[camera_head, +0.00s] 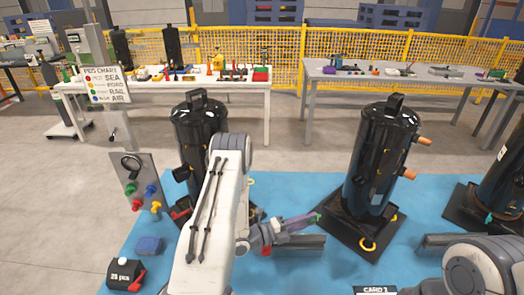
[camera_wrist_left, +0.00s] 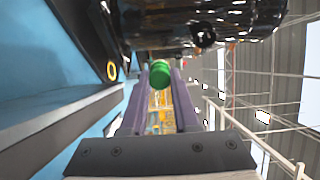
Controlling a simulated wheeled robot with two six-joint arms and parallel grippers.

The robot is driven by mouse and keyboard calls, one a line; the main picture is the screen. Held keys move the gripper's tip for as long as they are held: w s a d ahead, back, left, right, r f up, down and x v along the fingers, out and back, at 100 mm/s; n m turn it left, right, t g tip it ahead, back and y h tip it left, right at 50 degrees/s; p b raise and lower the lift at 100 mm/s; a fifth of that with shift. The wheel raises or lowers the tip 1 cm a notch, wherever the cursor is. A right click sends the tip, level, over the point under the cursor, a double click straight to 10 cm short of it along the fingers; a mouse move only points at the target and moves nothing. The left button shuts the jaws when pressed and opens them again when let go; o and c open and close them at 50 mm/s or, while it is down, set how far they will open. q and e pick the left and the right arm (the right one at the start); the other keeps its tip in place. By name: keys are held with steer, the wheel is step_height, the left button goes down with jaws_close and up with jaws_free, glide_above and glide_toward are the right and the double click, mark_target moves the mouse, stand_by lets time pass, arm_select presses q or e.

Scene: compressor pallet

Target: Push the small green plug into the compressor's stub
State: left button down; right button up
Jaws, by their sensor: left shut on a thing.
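My left gripper (camera_head: 303,222) has purple fingers and is shut on a small green plug (camera_wrist_left: 160,73). The plug sits between the fingertips in the left wrist view and only a bit of its green shows at the tips in the head view (camera_head: 317,216). A black compressor (camera_head: 380,150) stands upright to the right of the gripper, with a gap between it and the plug. Two copper stubs stick out from its right side, an upper one (camera_head: 424,140) and a lower one (camera_head: 408,174). The compressor's dark shiny body fills the top of the left wrist view (camera_wrist_left: 205,22). My right gripper is out of view.
Another black compressor (camera_head: 200,120) stands behind my left arm, and one more (camera_head: 504,180) at the right edge. Two tables stand behind.

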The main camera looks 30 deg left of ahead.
arm_select(q)
steer(key=w+a+r+n+t+y+p, duration=0.1)
steer(key=w+a+r+n+y+p, duration=0.35)
steer(key=y, duration=0.45)
steer(key=w+a+r+n+t+y+p, duration=0.1)
steer(key=w+a+r+n+y+p, duration=0.1)
steer(key=a+r+n+y+p, duration=0.4)
steer(key=s+a+r+n+g+y+p, duration=0.2)
steer(key=s+r+n+g+y+p, duration=0.3)
steer(key=s+r+n+g+y, duration=0.7)
steer(key=shift+s+r+g+y, duration=0.3)
steer(key=shift+s+r+y, duration=0.3)
steer(key=shift+s+r, duration=1.3)
steer(key=shift+s+f, duration=0.45)
steer(key=shift+p+x, duration=0.7)
steer(key=shift+x, duration=2.1)
steer(key=shift+w, duration=0.15)
